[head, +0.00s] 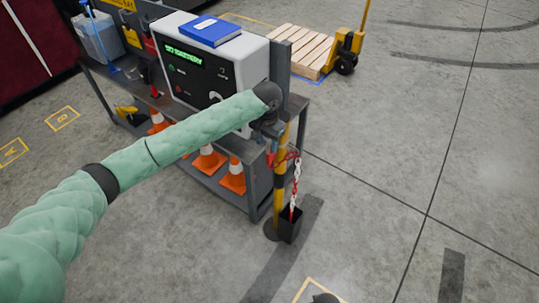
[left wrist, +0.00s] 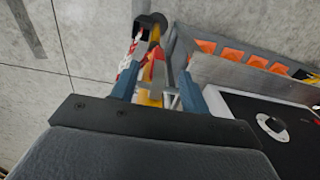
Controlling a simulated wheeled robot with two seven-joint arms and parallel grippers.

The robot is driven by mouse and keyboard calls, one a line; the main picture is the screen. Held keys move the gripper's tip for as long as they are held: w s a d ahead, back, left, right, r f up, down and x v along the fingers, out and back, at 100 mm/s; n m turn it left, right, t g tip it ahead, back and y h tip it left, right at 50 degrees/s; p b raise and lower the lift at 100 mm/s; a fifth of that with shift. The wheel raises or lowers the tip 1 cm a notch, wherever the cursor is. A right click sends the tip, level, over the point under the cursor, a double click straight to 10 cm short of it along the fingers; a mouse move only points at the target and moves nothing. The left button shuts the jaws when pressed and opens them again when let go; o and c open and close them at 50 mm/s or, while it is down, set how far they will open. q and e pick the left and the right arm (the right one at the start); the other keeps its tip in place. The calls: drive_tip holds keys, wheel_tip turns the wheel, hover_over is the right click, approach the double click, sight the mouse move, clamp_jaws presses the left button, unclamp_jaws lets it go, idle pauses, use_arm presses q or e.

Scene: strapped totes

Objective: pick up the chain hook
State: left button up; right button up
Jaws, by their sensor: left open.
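The chain hook is a red piece (left wrist: 153,70) at the end of a red-and-white chain (head: 296,182). In the head view the hook (head: 272,157) is small and partly hidden by my gripper, beside the yellow-and-black post (head: 280,160). The chain hangs down to a black box (head: 290,225) at the post's foot. My left gripper (head: 271,142) is open at the post's upper part. In the left wrist view its two blue-grey fingers (left wrist: 158,92) stand on either side of the red hook and the yellow post. I cannot tell whether they touch the hook.
A grey bench (head: 240,150) stands left of the post, with a white machine (head: 212,70) and a blue book (head: 210,30) on top. Orange cones (head: 232,178) are on its lower shelf. A pallet (head: 300,48) and yellow jack (head: 346,48) are behind. The right floor is clear.

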sight(268, 152)
use_arm(q)
drive_tip(key=shift+w+d+f, duration=0.1)
drive_tip(key=shift+w+f, duration=0.15)
drive_tip(key=shift+f, duration=0.55)
drive_tip(key=shift+s+f+p, duration=0.1)
drive_tip(key=shift+f+p, duration=0.75)
drive_tip(key=shift+f, duration=1.4)
clamp_jaws()
use_arm(e)
drive_tip(key=f, duration=0.1)
drive_tip(key=d+f, duration=0.1)
drive_tip(key=s+f, duration=0.1)
drive_tip(key=f, duration=0.1)
drive_tip(key=shift+d+f, duration=0.1)
drive_tip(key=shift+d, duration=0.1)
